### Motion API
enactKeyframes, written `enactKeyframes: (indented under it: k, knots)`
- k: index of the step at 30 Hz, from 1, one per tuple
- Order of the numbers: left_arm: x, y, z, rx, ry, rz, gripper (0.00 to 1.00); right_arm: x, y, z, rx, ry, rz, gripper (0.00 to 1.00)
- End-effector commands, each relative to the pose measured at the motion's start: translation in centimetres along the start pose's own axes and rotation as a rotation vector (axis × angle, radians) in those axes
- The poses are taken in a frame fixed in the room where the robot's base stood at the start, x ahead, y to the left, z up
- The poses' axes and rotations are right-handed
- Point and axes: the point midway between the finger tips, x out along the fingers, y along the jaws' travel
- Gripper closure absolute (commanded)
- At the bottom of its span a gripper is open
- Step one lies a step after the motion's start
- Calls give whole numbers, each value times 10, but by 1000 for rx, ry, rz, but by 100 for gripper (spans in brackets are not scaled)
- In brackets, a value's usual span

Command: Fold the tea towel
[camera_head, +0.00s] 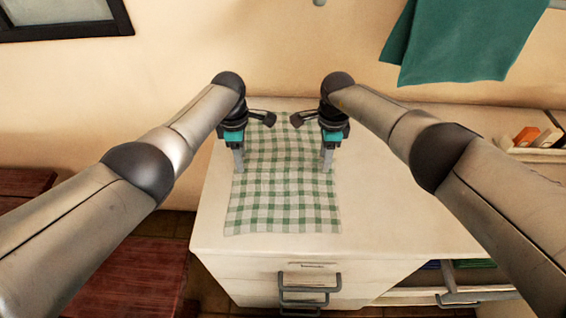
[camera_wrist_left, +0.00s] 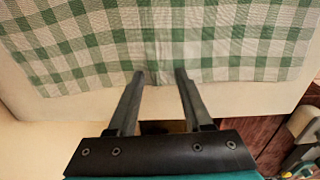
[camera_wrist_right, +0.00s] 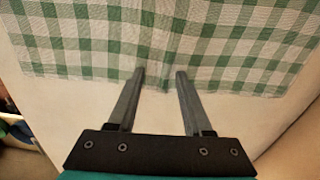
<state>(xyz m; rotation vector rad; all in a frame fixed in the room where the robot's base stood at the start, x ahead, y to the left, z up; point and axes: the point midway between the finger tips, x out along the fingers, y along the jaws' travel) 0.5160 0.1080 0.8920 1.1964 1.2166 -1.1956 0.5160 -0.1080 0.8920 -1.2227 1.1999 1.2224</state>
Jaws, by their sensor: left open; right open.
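The tea towel (camera_head: 284,190) is green and white checked and lies spread out, slightly wavy, on the pale cabinet top. My left gripper (camera_head: 238,170) is open at the towel's left edge in the head view. My right gripper (camera_head: 326,170) is open at its right edge. In the left wrist view the towel (camera_wrist_left: 160,40) fills the upper part, and the fingertips (camera_wrist_left: 160,74) reach its edge. In the right wrist view the towel (camera_wrist_right: 165,45) has a small ridge at the fingertips (camera_wrist_right: 160,74). I cannot tell if the fingers touch the cloth.
The cabinet top (camera_head: 400,215) is clear right of the towel. A teal cloth (camera_head: 462,38) hangs on the wall at the upper right. A shelf with small boxes (camera_head: 527,136) is at the far right. Dark red wooden slats (camera_head: 130,275) are at the lower left. Drawer handles (camera_head: 309,288) face front.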

Motion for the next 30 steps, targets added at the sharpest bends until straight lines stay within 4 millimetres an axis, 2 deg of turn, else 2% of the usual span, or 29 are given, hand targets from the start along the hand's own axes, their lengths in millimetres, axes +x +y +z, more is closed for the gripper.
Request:
enactKeyframes:
  k: [25,30]
  knots:
    - [1,-1,-1,-1,1,-3,99,0,0,-1,1,1,1,99]
    - [1,-1,-1,-1,1,-3,100,0,0,-1,1,1,1,100]
